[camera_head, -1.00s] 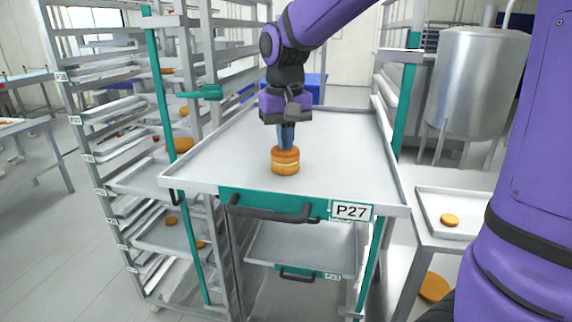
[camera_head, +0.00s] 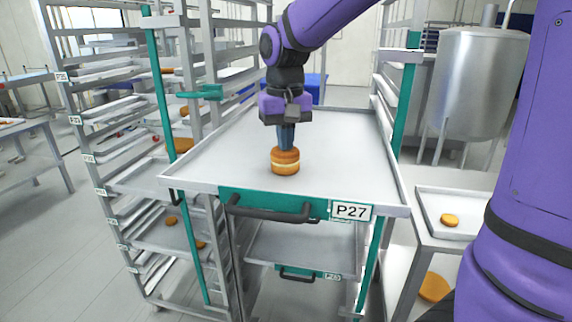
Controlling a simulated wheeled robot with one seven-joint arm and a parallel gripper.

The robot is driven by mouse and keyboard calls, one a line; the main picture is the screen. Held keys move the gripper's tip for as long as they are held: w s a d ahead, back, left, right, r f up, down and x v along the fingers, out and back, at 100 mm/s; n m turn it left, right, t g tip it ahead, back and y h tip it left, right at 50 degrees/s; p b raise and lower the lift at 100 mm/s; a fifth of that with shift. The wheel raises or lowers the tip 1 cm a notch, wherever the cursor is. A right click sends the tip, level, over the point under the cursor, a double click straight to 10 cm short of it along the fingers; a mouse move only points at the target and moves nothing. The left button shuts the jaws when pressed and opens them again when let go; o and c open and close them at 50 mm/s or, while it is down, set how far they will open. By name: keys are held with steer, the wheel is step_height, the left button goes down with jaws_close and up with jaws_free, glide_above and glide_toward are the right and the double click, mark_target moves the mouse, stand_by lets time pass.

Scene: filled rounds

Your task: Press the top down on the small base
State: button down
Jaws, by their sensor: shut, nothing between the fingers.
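A small round filled sandwich stands on the tray marked P27 (camera_head: 345,150). Its base (camera_head: 285,171) is an orange-brown round with a pale filling layer above it. The top (camera_head: 277,156), also orange-brown, lies on the filling and looks about level. My gripper (camera_head: 286,149) points straight down with its fingers shut and nothing between them. Its fingertips are at the upper face of the top and seem to touch it. They hide part of that face.
The rest of the tray is bare. Green posts (camera_head: 402,105) and rack rails stand on both sides. A side table at right holds a tray with one small round (camera_head: 449,220). A larger round (camera_head: 434,287) lies lower down. A steel tank (camera_head: 475,80) stands behind.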

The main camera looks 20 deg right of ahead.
steer(key=shift+f, duration=0.1)
stand_by(0.3)
steer(key=shift+r, duration=4.05)
steer(key=s+d+f+t, duration=0.2)
steer(key=s+d, duration=0.1)
steer(key=s, duration=0.7)
steer(key=s+d+f+n+t, duration=0.1)
steer(key=s+d+f+t, duration=0.1)
steer(key=s, duration=0.9)
steer(key=shift+d+f+t, duration=0.25)
steer(key=shift+d+t, duration=0.35)
steer(key=shift+d, duration=0.35)
